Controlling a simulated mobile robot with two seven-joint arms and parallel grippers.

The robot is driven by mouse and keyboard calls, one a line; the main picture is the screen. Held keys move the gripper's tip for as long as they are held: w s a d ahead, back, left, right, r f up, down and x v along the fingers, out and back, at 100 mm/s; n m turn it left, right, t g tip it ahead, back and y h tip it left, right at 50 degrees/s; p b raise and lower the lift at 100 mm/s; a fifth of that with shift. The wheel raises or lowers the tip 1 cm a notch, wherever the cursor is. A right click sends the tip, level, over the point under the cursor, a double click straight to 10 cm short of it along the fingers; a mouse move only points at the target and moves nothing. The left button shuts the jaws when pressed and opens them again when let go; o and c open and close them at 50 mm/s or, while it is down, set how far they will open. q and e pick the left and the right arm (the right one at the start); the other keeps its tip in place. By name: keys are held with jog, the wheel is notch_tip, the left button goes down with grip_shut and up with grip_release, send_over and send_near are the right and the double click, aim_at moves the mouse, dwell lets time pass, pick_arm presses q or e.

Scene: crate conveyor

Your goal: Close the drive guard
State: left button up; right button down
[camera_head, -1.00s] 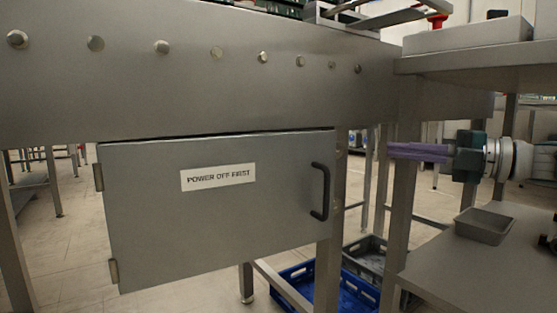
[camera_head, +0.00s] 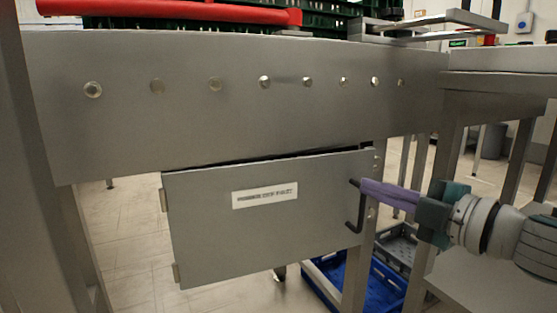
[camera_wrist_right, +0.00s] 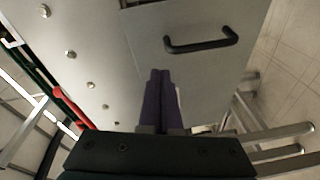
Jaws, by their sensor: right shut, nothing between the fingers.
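The drive guard (camera_head: 220,235) is a grey hinged panel with a white label, under the conveyor side beam. Its hinges are on the left and its black bar handle (camera_head: 353,222) is on the right. A dark gap shows along its top edge, so it looks slightly ajar; how far is hard to tell. My right gripper (camera_head: 364,188), with purple fingers, is shut and empty, its tips beside the handle in the head view. In the right wrist view the closed fingertips (camera_wrist_right: 160,74) point at the panel (camera_wrist_right: 205,18), with the handle (camera_wrist_right: 202,45) apart from them. My left gripper is not in view.
The beam (camera_head: 240,120) with a row of round bolts runs above the guard. Green crates (camera_head: 230,22) and a red bar (camera_head: 190,12) are on top. A blue crate (camera_head: 327,285) is on the floor behind a leg. A steel table stands at the right.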

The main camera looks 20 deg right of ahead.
jog(key=s+d+f+h+b, duration=0.2)
jog(key=s+d+h+b, duration=0.25)
jog(key=s, duration=0.35)
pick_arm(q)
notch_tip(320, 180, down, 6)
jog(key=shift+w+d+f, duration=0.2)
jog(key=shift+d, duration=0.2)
pick_arm(e)
jog(key=w, duration=1.3)
jog(key=shift+d+f+t, duration=0.2)
jog(key=shift+f+t, duration=0.05)
jog(key=shift+t, duration=0.15)
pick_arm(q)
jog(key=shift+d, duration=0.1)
